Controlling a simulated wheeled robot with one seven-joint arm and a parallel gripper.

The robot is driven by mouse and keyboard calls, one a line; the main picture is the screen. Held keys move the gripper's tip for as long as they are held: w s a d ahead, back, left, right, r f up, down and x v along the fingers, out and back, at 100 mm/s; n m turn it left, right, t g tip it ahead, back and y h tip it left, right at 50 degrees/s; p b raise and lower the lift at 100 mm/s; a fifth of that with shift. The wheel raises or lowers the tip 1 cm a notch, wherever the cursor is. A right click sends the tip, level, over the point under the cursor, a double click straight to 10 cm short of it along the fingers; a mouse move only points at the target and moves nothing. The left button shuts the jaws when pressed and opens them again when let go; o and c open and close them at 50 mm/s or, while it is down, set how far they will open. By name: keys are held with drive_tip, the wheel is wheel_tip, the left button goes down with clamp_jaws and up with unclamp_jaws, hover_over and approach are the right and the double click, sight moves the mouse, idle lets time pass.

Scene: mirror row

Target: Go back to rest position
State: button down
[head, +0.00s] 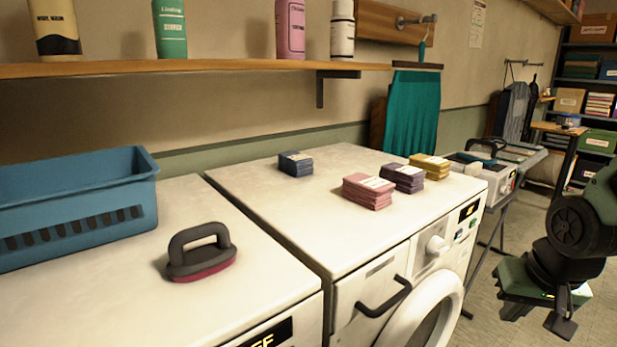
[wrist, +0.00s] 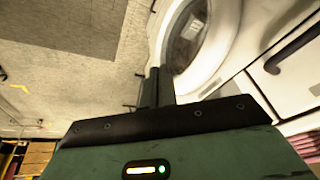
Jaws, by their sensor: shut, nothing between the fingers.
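My gripper (wrist: 158,85) shows in the wrist view with its dark fingers together and nothing between them. It is in front of the white washing machine, whose round door (wrist: 205,40) and dark handle (wrist: 292,50) show beyond the fingers. In the head view my green and black arm is at the right edge, over the floor and to the right of the machine (head: 310,215). The gripper is apart from the machine top and the things on it. The fingertips are hard to make out in the head view.
Folded cloth stacks, blue (head: 296,163), pink (head: 368,191), purple (head: 402,177) and yellow (head: 430,166), lie on the machine. A brush (head: 201,252) and blue basket (head: 75,205) stand on the left machine. A shelf (head: 200,69) runs above. Grey floor (head: 490,325) is open at right.

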drive_tip(key=s+a+r+n+g, duration=0.2)
drive_tip(key=s+a+n, duration=0.3)
drive_tip(key=s+a, duration=0.3)
drive_tip(key=s+a+r+n+g+p, duration=0.1)
drive_tip(key=s+a+r+n, duration=0.1)
drive_tip(key=s+a+n, duration=0.3)
drive_tip(key=s+a, duration=0.3)
drive_tip(key=a, duration=0.3)
drive_tip(key=shift+s+n+g+y, duration=0.3)
drive_tip(key=shift+s+g, duration=0.05)
drive_tip(key=shift+g, duration=0.05)
drive_tip(key=shift+w, duration=0.1)
